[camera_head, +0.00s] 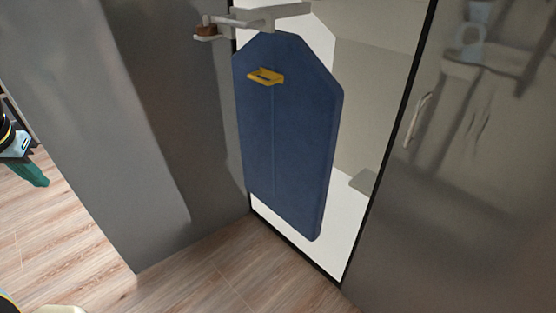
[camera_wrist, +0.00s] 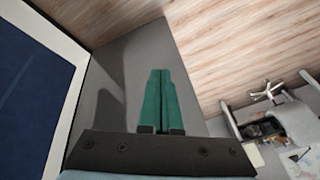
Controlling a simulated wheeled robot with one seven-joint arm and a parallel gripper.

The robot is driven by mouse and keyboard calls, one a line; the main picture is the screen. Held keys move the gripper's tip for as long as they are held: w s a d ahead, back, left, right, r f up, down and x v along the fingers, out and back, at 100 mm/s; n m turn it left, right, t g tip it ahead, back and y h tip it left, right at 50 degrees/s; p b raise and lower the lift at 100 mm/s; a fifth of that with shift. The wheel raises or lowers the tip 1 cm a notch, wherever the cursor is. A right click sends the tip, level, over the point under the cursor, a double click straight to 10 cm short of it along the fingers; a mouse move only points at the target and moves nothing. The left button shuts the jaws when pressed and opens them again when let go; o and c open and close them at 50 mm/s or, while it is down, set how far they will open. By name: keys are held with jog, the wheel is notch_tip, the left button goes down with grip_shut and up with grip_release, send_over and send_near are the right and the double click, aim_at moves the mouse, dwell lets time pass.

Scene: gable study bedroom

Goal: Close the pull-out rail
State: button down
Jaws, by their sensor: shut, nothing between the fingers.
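The pull-out rail (camera_head: 255,17) is a pale grey bar assembly at the top of the head view, standing out at the tall cabinet opening. A brown block sits at its left end. A dark blue garment-bag-shaped panel (camera_head: 285,150) with a yellow piece (camera_head: 265,76) hangs below the rail; its exact attachment is unclear. Part of the blue panel also shows at the left of the wrist view (camera_wrist: 30,90). My gripper (camera_head: 38,180) is at the far left of the head view, well away from the rail. Its green fingers (camera_wrist: 160,72) are shut and empty in the wrist view.
A grey side panel (camera_head: 85,120) stands between my gripper and the blue panel in the head view. A glossy dark door (camera_head: 460,180) with a handle is on the right. Wooden floor (camera_head: 200,275) is clear in front. A desk and chair (camera_wrist: 275,120) show in the wrist view.

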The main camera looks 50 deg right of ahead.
jog(key=w+d+f+m+t+h+b, duration=0.25)
jog(key=d+f+m+b, duration=0.35)
jog(key=d, duration=0.4)
jog(key=m+g+h+b, duration=0.8)
jog(key=m+h+b, duration=0.4)
jog(key=m, duration=1.1)
send_near(289, 156)
jog(key=shift+y, duration=0.35)
jog(key=b+x, duration=0.1)
jog(key=x, duration=0.5)
jog(key=shift+d+r, duration=0.1)
jog(key=shift+d, duration=0.2)
